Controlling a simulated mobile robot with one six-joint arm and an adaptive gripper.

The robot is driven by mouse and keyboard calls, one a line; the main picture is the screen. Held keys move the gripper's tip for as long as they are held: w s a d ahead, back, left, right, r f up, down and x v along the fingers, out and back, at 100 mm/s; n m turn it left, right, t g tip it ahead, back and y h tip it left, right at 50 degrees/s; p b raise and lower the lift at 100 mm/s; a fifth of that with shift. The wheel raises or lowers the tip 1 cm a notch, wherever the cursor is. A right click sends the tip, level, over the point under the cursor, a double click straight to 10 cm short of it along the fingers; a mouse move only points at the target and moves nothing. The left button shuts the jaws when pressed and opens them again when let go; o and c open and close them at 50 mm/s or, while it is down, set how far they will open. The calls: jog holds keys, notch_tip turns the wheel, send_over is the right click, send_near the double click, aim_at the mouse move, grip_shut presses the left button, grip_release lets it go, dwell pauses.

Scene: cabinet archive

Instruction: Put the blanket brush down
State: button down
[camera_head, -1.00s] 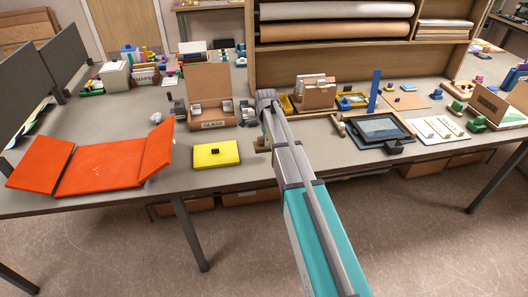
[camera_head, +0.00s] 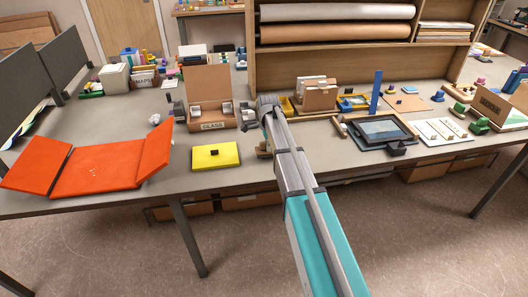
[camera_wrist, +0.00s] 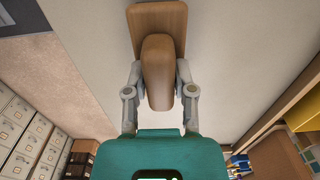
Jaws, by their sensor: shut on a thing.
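The blanket brush (camera_wrist: 160,75) is a brown wooden block with a rounded handle and a wider flat part at its far end. My gripper (camera_wrist: 159,82) is shut on its handle, one finger on each side. Pale grey surface shows behind it in the wrist view. In the head view my arm hides the gripper; a small brown piece, seemingly the brush (camera_head: 263,151), shows left of the arm near the table's front edge. I cannot tell whether the brush touches the grey table (camera_head: 215,180).
A yellow box (camera_head: 215,156) lies left of my arm, with an orange folder (camera_head: 98,167) farther left. An open box marked GLASS (camera_head: 210,105) stands behind. A dark tray (camera_head: 378,131) lies to the right. Bare tabletop shows between the yellow box and the arm.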

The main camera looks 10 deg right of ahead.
jog(key=shift+f+b, duration=0.4)
jog(key=shift+f, duration=0.35)
jog(key=shift+f, duration=0.1)
jog(key=shift+c, duration=2.2)
grip_release()
notch_tip(320, 180, up, 12)
jog(key=p, duration=1.2)
